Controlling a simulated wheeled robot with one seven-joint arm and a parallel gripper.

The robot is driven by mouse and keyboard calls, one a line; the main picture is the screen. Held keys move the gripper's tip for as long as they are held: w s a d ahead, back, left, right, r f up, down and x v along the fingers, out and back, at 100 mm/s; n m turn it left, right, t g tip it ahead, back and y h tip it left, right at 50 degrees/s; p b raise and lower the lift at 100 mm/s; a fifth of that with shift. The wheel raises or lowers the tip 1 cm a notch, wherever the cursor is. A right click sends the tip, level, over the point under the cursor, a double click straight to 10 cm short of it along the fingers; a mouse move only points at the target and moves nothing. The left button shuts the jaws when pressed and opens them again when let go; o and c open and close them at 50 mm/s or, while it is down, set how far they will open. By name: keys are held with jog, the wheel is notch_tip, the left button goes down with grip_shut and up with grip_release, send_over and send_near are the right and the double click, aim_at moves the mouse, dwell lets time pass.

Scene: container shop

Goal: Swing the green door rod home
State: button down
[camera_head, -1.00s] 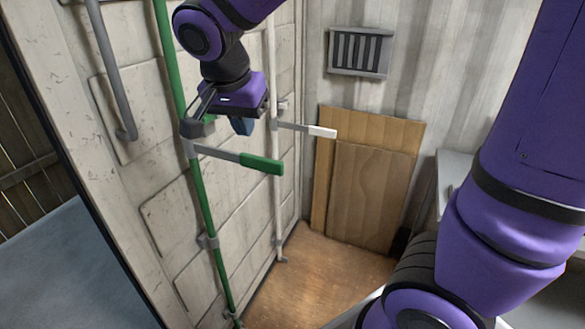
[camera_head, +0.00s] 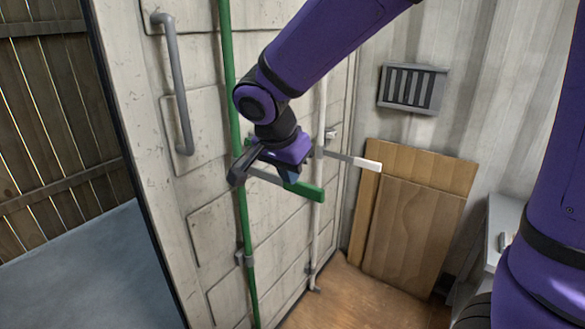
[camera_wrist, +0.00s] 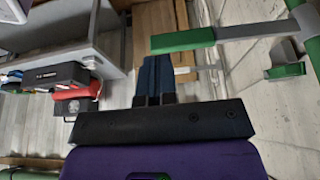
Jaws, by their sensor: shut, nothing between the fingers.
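The green door rod (camera_head: 243,220) runs upright along the pale panelled door (camera_head: 205,165). Its grey lever with a green grip (camera_head: 309,193) sticks out to the right, away from the door face. In the wrist view the green grip (camera_wrist: 182,41) lies to the upper right of the fingers, apart from them. A grey bracket with a green part (camera_wrist: 285,71) sits on the door beside the rod. My gripper (camera_head: 291,179) is in front of the lever and hides part of it. Its blue fingers (camera_wrist: 154,80) are together and empty.
A white rod (camera_head: 318,225) with a white-tipped lever (camera_head: 367,164) stands further right. A grey pull handle (camera_head: 177,85) is at the door's left. Wooden boards (camera_head: 413,220) lean on the corrugated wall below a vent (camera_head: 411,89). The wooden floor (camera_head: 355,300) is clear in front.

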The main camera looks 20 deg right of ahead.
aim_at(312, 197)
jog(key=x, duration=0.2)
jog(key=d+x, duration=0.1)
jog(key=x, duration=0.2)
jog(key=w+x, duration=0.1)
jog(key=x, duration=0.1)
jog(key=shift+w+d, duration=0.15)
jog(key=shift+d, duration=0.2)
jog(key=shift+w+d, duration=0.6)
jog(key=shift+d, duration=0.15)
jog(key=shift+d, duration=0.15)
